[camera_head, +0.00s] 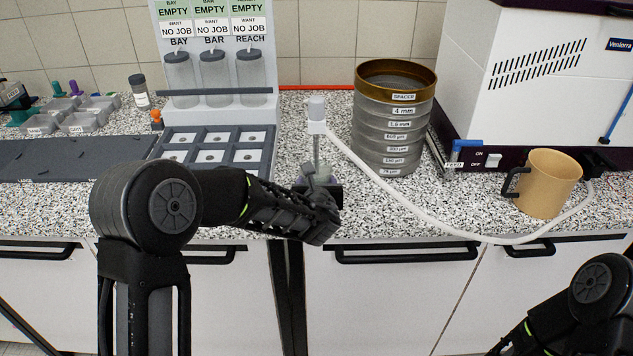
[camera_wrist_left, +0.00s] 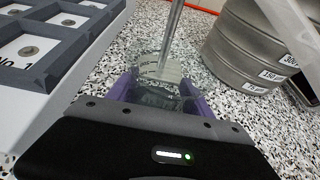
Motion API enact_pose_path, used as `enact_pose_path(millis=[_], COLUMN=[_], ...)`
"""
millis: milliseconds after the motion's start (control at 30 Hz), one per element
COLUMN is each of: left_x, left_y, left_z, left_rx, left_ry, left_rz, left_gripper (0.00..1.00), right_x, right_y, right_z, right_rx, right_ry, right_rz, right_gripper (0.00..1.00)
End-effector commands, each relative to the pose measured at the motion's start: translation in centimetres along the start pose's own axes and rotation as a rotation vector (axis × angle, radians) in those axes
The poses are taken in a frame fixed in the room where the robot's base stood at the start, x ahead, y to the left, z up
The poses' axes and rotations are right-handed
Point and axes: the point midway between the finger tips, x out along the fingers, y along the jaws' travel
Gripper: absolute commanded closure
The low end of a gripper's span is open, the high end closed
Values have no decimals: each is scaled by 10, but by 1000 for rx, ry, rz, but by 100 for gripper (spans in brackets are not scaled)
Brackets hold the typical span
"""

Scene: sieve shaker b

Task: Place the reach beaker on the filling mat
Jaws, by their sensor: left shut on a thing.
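My left gripper (camera_head: 318,188) is at the front edge of the counter, below the white spout with the hose. In the left wrist view its purple fingers (camera_wrist_left: 158,92) are shut on a small clear glass beaker (camera_wrist_left: 158,70) with pale markings. I cannot read a name on the beaker. A dark patch by the fingers hides what is beneath, so I cannot make out the filling mat or whether the beaker touches it. My right gripper is out of view.
A sieve stack (camera_head: 393,120) stands right of the spout (camera_head: 317,115). A grey tray of square pockets (camera_head: 215,133) and a rack with several jars (camera_head: 214,75) stand to the left.

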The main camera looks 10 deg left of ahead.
Motion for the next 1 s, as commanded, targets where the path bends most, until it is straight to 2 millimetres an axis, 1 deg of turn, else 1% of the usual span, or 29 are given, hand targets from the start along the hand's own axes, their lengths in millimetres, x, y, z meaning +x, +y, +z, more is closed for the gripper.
enact_pose_path(millis=[233,267,500,533,767,867,900,1000], left_x=[2,1,1,1,1,0,-1,-10], left_y=[0,0,0,0,0,0,0,-1], left_z=[-4,-4,-2,-2,-2,0,2,0], left_rx=[-1,-1,-1,-1,-1,0,0,-1], left_ry=[-1,0,0,0,1,1,1,0], left_rz=[-1,0,0,0,0,0,0,-2], left_gripper=[95,40,20,19,19,19,19,19], right_x=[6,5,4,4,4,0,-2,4], right_y=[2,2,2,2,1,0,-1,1], right_z=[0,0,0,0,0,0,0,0], right_rx=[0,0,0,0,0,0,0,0], right_ry=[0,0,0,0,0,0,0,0], right_rz=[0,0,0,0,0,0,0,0], right_gripper=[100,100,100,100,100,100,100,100])
